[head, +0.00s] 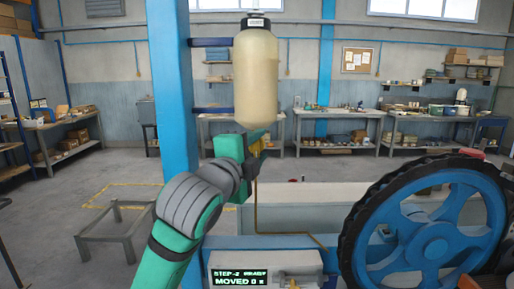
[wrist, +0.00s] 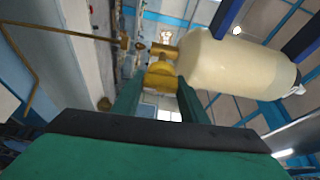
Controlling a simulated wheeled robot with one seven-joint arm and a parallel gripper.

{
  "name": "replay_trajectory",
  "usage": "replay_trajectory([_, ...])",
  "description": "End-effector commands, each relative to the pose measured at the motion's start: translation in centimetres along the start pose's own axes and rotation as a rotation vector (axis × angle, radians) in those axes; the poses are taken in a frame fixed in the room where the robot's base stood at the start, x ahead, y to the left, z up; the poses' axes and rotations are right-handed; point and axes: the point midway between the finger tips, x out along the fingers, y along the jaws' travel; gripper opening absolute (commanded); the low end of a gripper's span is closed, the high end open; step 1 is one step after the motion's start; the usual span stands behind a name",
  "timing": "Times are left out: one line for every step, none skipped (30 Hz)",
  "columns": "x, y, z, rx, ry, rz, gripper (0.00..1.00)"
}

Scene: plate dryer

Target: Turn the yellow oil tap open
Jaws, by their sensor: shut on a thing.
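The yellow oil tap (head: 257,147) sits just under a cream oil bottle (head: 256,78) with a black cap. In the wrist view, the yellow tap (wrist: 160,74) shows between the ends of the two green fingers, beside the bottle (wrist: 230,68). My gripper (wrist: 158,90) is shut on the tap's yellow handle. In the head view, my gripper (head: 249,158) is at the tap, below the bottle, and my wrist partly hides it. The exact contact of the fingertips is hard to make out.
A blue column (head: 172,90) stands close left of the bottle, with dark blue brackets between them. A thin brown pipe (head: 257,205) runs down from the tap. A large blue wheel (head: 440,245) with a black rim is at the right. A low grey table (head: 110,228) stands at the left.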

Motion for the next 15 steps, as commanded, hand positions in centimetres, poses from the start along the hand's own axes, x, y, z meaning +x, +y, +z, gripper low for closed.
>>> replay_trajectory([0.01,0.04,-0.03,0.019,0.000,0.009,0.17])
replay_trajectory([0.01,0.04,-0.05,0.029,0.000,0.013,0.17])
replay_trajectory([0.01,0.05,-0.08,0.041,0.001,0.019,0.17])
replay_trajectory([0.01,0.07,-0.09,0.049,0.001,0.022,0.17])
replay_trajectory([0.02,0.08,-0.08,0.056,0.001,0.025,0.17])
replay_trajectory([0.02,0.10,-0.08,0.063,0.001,0.028,0.17])
replay_trajectory([0.02,0.11,-0.07,0.067,0.001,0.030,0.17])
replay_trajectory([0.02,0.12,-0.06,0.071,0.001,0.032,0.17])
replay_trajectory([0.02,0.13,-0.06,0.076,0.001,0.034,0.17])
replay_trajectory([0.02,0.13,-0.05,0.079,0.001,0.035,0.17])
replay_trajectory([0.02,0.14,-0.05,0.081,0.001,0.036,0.17])
replay_trajectory([0.03,0.14,-0.05,0.083,0.001,0.037,0.17])
replay_trajectory([0.03,0.14,-0.05,0.084,0.001,0.037,0.17])
replay_trajectory([0.03,0.15,-0.05,0.084,0.001,0.037,0.17])
replay_trajectory([0.03,0.15,-0.05,0.085,0.001,0.038,0.17])
